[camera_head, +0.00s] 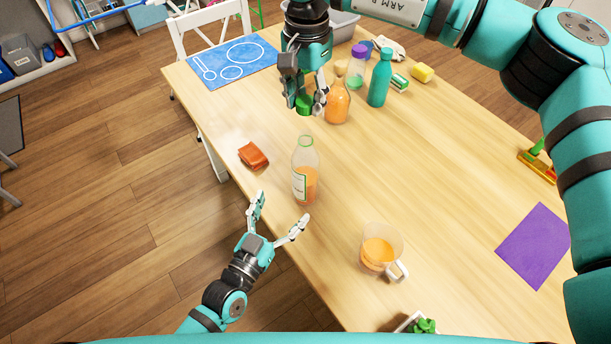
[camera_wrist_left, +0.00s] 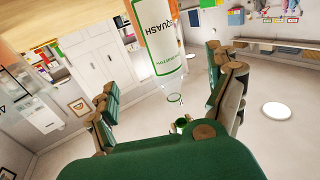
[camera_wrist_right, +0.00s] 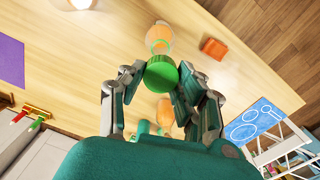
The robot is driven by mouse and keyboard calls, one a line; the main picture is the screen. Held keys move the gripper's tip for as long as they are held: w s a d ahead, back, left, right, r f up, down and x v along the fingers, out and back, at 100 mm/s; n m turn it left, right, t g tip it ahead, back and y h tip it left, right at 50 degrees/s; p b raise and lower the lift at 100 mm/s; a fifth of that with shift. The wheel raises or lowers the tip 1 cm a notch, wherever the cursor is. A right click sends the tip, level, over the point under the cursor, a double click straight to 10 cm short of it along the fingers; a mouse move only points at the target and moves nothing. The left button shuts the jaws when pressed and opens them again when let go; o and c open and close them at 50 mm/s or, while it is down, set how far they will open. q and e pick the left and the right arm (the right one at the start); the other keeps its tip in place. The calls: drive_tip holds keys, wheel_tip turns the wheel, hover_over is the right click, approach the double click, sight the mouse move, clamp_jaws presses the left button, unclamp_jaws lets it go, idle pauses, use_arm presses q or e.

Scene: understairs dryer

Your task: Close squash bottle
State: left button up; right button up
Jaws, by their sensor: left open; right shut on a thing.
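The squash bottle (camera_head: 305,182) stands upright on the table near its front left edge, clear, part full of orange liquid, its neck uncapped. Its white label shows in the left wrist view (camera_wrist_left: 158,45). My left gripper (camera_head: 282,211) is open beside the bottle's lower part, fingers pointing toward it, not closed on it. My right gripper (camera_head: 305,98) is shut on a green cap (camera_head: 304,104), held above the table and apart from the bottle. The cap (camera_wrist_right: 161,73) also shows in the right wrist view, with the bottle (camera_wrist_right: 159,40) beyond it.
An orange bottle (camera_head: 338,106), a teal bottle (camera_head: 380,78) and a purple-capped bottle (camera_head: 357,66) stand behind. A jug (camera_head: 382,250) of orange liquid stands at front right. The table's middle right is clear.

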sight(305, 171)
use_arm(q)
drive_tip(key=x, duration=1.2)
drive_tip(key=c, duration=1.8)
use_arm(e)
drive_tip(key=shift+f, duration=2.5)
drive_tip(key=shift+s, duration=0.1)
drive_tip(key=shift+f, duration=0.9)
use_arm(q)
clamp_jaws()
use_arm(e)
drive_tip(key=shift+f, duration=0.55)
